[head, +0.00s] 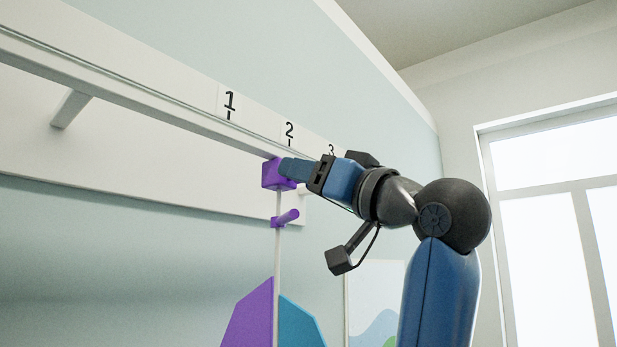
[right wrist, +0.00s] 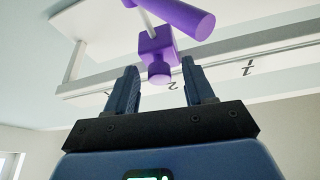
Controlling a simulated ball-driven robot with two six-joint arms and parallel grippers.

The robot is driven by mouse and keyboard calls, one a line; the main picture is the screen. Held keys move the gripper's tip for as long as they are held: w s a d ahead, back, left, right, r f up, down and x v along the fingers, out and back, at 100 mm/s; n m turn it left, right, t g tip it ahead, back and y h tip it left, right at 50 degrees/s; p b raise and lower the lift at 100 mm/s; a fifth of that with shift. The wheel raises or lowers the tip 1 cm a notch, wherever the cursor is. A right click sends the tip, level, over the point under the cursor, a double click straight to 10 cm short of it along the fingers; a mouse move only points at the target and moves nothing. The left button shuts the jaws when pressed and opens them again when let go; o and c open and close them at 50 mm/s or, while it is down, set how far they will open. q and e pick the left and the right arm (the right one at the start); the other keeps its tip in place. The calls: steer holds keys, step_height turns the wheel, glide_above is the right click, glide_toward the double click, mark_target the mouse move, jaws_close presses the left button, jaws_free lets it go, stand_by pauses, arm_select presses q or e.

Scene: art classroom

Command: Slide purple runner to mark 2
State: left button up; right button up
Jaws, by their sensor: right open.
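The purple runner (head: 272,174) hangs on the long white rail (head: 150,103), with a purple peg and a thin rod below it. In the head view it is just below and slightly left of the card with mark 2 (head: 289,132). I cannot tell whether it lines up exactly with the mark. My right gripper (head: 284,168) is at the runner, coming from the right. In the right wrist view the jaws (right wrist: 158,68) are open, with the runner's round purple knob (right wrist: 159,72) between the fingertips and gaps on both sides. My left gripper is not in view.
Mark 1 (head: 229,103) is further left along the rail; mark 3 (head: 331,150) is to the right, partly hidden by my arm. A purple panel (head: 250,316) and a blue panel (head: 298,324) hang below the runner. A window (head: 545,250) is at the right.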

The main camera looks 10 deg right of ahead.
steer(key=b+v, duration=0.6)
steer(key=v, duration=0.5)
steer(key=shift+w, duration=0.2)
steer(key=shift+d, duration=0.2)
stand_by(0.3)
